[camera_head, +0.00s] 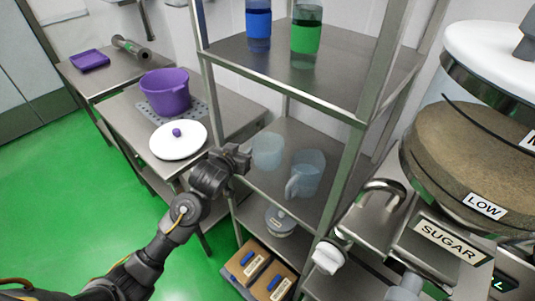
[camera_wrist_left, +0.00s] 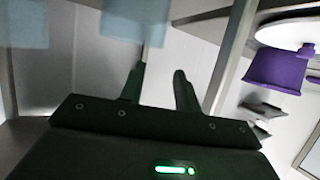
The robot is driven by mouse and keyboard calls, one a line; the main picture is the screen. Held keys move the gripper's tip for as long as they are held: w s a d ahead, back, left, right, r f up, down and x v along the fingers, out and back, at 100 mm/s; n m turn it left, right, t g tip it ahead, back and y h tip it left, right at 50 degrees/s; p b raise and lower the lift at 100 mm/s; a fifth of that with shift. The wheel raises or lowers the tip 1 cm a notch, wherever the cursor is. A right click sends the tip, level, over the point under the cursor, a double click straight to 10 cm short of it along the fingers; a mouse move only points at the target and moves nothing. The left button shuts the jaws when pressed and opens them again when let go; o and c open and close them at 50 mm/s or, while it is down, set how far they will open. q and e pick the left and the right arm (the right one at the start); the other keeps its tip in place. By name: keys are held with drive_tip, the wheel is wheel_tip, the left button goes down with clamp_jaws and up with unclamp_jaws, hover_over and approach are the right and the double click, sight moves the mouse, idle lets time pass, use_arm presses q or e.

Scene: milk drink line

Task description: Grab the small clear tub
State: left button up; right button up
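A small clear tub (camera_head: 267,151), pale blue and see-through, stands on the middle shelf of the metal rack. A clear jug (camera_head: 308,172) with a handle stands right of it. My left gripper (camera_head: 243,158) is at the shelf's left edge, just left of the tub. In the left wrist view its two fingers (camera_wrist_left: 160,76) are spread with nothing between them. Two pale blue see-through shapes show at the top left there; the nearer one (camera_wrist_left: 136,20) is close to the left fingertip, and I cannot tell surely which vessel it is. My right gripper is not in view.
The rack's upright posts (camera_head: 348,170) and upper shelf (camera_head: 300,75) frame the tub's shelf. Blue and green containers stand above. A purple pot (camera_head: 165,92) and white lid (camera_head: 178,142) are on the left table. A sugar dispenser (camera_head: 465,150) stands right.

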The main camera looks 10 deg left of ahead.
sight(252, 143)
use_arm(q)
drive_tip(key=p+x, duration=0.2)
drive_tip(key=x, duration=0.7)
drive_tip(key=shift+f+p, duration=0.2)
drive_tip(key=shift+p, duration=0.1)
drive_tip(key=shift+c, duration=0.4)
clamp_jaws()
drive_tip(key=shift+s+f, duration=0.15)
drive_tip(key=shift+f, duration=0.05)
idle(0.6)
